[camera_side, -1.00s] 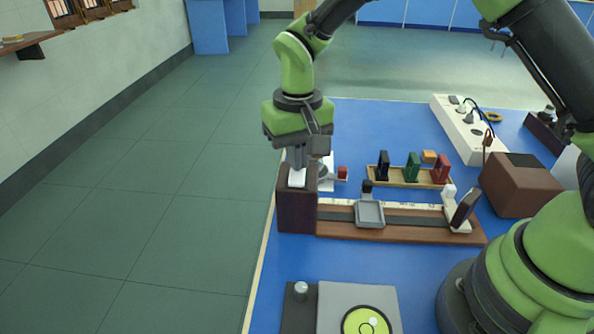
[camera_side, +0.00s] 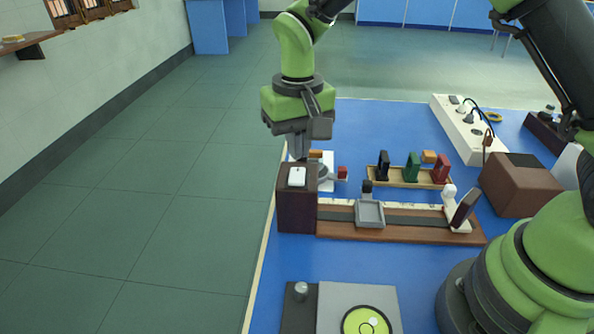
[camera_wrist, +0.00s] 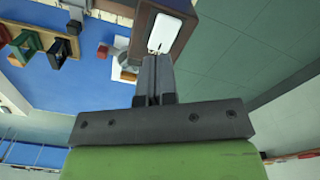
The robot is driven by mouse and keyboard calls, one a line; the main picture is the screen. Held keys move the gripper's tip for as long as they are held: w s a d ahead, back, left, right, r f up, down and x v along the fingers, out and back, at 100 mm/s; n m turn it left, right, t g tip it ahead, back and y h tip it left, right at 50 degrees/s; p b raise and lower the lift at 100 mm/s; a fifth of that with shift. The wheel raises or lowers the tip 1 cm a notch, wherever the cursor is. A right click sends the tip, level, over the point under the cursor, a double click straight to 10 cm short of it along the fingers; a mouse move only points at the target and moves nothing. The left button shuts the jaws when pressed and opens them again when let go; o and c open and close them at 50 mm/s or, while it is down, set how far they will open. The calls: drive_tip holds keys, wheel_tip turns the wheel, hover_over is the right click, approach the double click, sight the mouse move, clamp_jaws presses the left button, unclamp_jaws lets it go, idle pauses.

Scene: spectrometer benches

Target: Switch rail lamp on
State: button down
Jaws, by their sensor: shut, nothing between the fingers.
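The rail lamp is a dark brown box (camera_side: 297,212) at the left end of the rail (camera_side: 400,228). A white rocker switch (camera_side: 297,177) sits on its top. In the wrist view the switch (camera_wrist: 163,33) shows as a white rounded plate with a small dark mark near the fingertips. My gripper (camera_side: 299,156) is shut and empty, just behind and above the box in the side view. In the wrist view its fingertips (camera_wrist: 156,60) are close to the switch's edge; whether they touch it I cannot tell. No glow from the lamp is visible.
A grey square holder (camera_side: 369,214) stands on the rail, with a tilted dark panel (camera_side: 465,207) at its right end. Behind is a wooden rack (camera_side: 400,177) of coloured holders. A white power strip (camera_side: 465,125) and a brown box (camera_side: 518,186) stand to the right.

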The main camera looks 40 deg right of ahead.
drive_tip(key=shift+r, duration=2)
drive_tip(key=shift+s+d+r, duration=0.1)
drive_tip(key=shift+s+r, duration=0.05)
drive_tip(key=shift+r, duration=0.2)
wheel_tip(320, 180, up, 7)
drive_tip(key=t+y, duration=0.1)
drive_tip(key=t, duration=0.1)
hover_over(300, 170)
drive_tip(key=s+d, duration=0.2)
drive_tip(key=s, duration=0.2)
drive_tip(key=s+d+r+t, duration=0.2)
drive_tip(key=s, duration=0.6)
drive_tip(key=s+d+r+m+t+y, duration=0.1)
drive_tip(key=s+d+r+t, duration=0.1)
drive_tip(key=s, duration=0.6)
drive_tip(key=shift+r+t, duration=0.2)
drive_tip(key=shift+t, duration=0.4)
